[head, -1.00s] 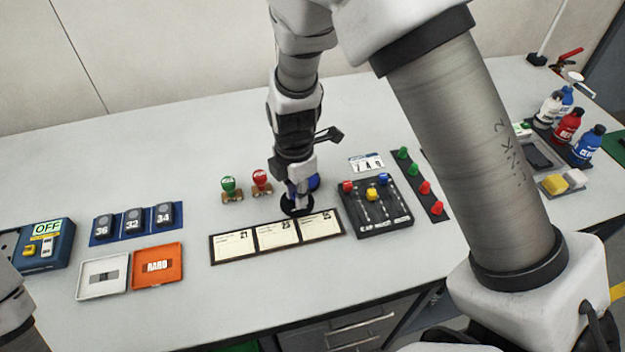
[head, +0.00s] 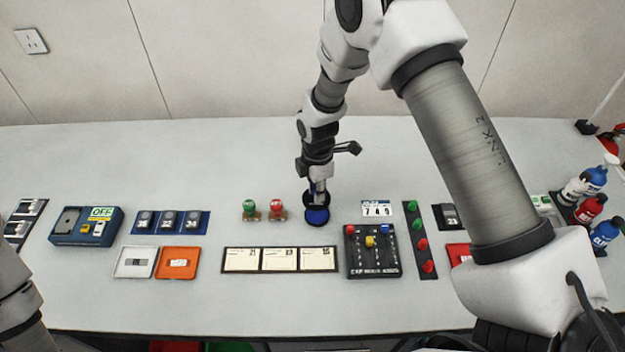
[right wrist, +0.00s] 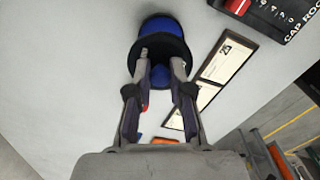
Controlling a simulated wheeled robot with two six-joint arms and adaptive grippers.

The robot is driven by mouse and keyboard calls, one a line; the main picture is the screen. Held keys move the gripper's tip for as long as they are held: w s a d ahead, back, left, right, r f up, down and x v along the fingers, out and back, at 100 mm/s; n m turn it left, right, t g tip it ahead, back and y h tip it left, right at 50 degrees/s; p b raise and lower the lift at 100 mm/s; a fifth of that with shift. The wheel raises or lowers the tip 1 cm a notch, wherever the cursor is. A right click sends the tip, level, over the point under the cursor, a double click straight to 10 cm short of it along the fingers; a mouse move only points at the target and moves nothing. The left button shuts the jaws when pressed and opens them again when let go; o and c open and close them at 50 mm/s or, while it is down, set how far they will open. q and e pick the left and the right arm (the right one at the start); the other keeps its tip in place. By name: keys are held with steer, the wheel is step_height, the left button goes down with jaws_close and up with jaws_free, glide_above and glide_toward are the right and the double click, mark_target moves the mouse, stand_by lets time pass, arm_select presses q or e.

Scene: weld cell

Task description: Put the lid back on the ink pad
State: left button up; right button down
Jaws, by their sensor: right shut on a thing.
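My right gripper (head: 317,190) is shut on the knob of a round black lid, above the table behind the cards. In the right wrist view the blue knob (right wrist: 160,76) sits between the two fingers, and the black lid (right wrist: 177,48) spreads past the fingertips. The round ink pad with its blue face (head: 317,216) is close by the lid. In the right wrist view the pad (right wrist: 160,27) shows past the lid's edge, so the lid is off centre from it. I cannot tell whether they touch. My left gripper is not in view; only part of my left arm shows.
A green stamp (head: 249,209) and a red stamp (head: 277,209) stand left of the pad. A framed card row (head: 280,271) lies in front. A black slider board (head: 373,264) and number tiles (head: 377,209) are at the right. The table behind is clear.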

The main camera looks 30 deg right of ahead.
mark_target(318, 214)
step_height(318, 214, down, 6)
steer(key=b, duration=0.4)
steer(key=shift+s+d+r, duration=0.1)
steer(key=shift+d+r, duration=0.05)
steer(key=shift+r, duration=0.05)
steer(key=shift+f, duration=0.4)
steer(key=shift+r, duration=0.1)
stand_by(0.5)
steer(key=shift+f, duration=0.2)
stand_by(0.7)
stand_by(0.6)
steer(key=c, duration=1)
jaws_free()
steer(key=shift+o, duration=0.5)
